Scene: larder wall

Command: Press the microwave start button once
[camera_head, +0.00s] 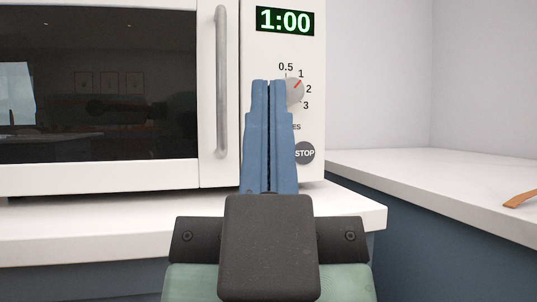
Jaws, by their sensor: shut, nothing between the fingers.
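The white microwave (110,178) stands on a white counter, with its dark-windowed door closed and a grey vertical handle (221,85). Its display (285,21) reads 1:00 in light green. Below it is a round grey dial (296,92) with a red pointer towards 1, partly covered by my gripper. A dark round STOP button (305,153) shows just right of my fingers. I see no start button; the panel left of STOP is hidden behind my gripper. My gripper (269,82) is shut and empty, its blue fingers in front of the control panel. I cannot tell whether it touches the panel.
The white counter (90,232) under the microwave ends at a front edge below it. Another white worktop (430,185) runs along the right, with a brown strip-like object (521,199) on it. The space right of the microwave is clear up to the walls.

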